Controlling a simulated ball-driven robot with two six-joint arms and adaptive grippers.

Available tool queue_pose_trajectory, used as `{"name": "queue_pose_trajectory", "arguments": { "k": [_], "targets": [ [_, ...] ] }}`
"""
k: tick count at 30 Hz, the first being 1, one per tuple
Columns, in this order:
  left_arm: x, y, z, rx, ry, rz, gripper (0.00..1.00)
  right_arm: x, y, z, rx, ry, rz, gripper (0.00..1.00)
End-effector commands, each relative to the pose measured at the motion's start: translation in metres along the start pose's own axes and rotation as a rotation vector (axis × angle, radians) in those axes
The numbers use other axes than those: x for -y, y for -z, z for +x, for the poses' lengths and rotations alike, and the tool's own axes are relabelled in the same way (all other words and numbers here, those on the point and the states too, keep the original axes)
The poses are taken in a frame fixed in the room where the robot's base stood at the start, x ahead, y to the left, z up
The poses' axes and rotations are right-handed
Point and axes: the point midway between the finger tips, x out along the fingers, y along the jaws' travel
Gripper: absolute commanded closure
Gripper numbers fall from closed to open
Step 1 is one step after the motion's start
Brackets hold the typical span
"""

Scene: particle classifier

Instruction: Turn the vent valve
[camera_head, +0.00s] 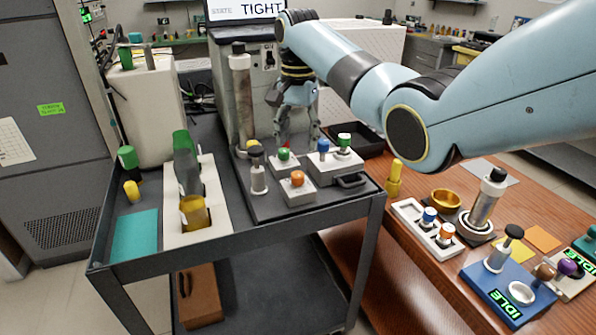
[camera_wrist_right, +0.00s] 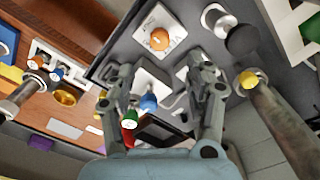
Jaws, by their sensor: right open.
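My right gripper (camera_head: 297,140) points down from above over the grey cart, behind the small valve blocks. In the right wrist view its two fingers (camera_wrist_right: 158,68) are spread, with nothing held between them. An orange knob on a white block (camera_head: 297,180) stands in front of the gripper; it also shows beyond the fingertips in the wrist view (camera_wrist_right: 160,39). A green knob (camera_head: 283,154) is close by the fingers. A larger block carries a blue knob (camera_head: 323,146) and a green-topped knob (camera_head: 344,140). I cannot tell which knob is the vent valve. My left gripper is out of view.
A metal column (camera_head: 240,95) stands left of the gripper. The screen (camera_head: 245,10) behind reads TIGHT. A black-topped post (camera_head: 257,172) and a white rack with bottles (camera_head: 205,218) are at left. A wooden bench (camera_head: 400,255) with instruments lies at right.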

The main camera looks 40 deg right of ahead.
Motion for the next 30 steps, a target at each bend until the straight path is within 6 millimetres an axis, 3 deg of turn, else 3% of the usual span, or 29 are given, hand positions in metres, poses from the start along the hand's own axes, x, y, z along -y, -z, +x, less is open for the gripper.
{"name": "queue_pose_trajectory", "arguments": {
  "k": [12,18,26,30],
  "targets": [
    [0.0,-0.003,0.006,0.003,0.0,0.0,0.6,-0.001,-0.001,0.079,0.001,-0.002,-0.002,0.47],
    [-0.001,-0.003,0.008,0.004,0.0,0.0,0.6,0.0,-0.001,0.093,-0.001,0.0,-0.003,0.47],
    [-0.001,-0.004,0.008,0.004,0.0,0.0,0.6,0.0,-0.001,0.093,-0.001,0.0,-0.003,0.47],
    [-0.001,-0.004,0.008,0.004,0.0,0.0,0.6,0.0,-0.001,0.093,-0.001,0.0,-0.003,0.65]
  ]
}}
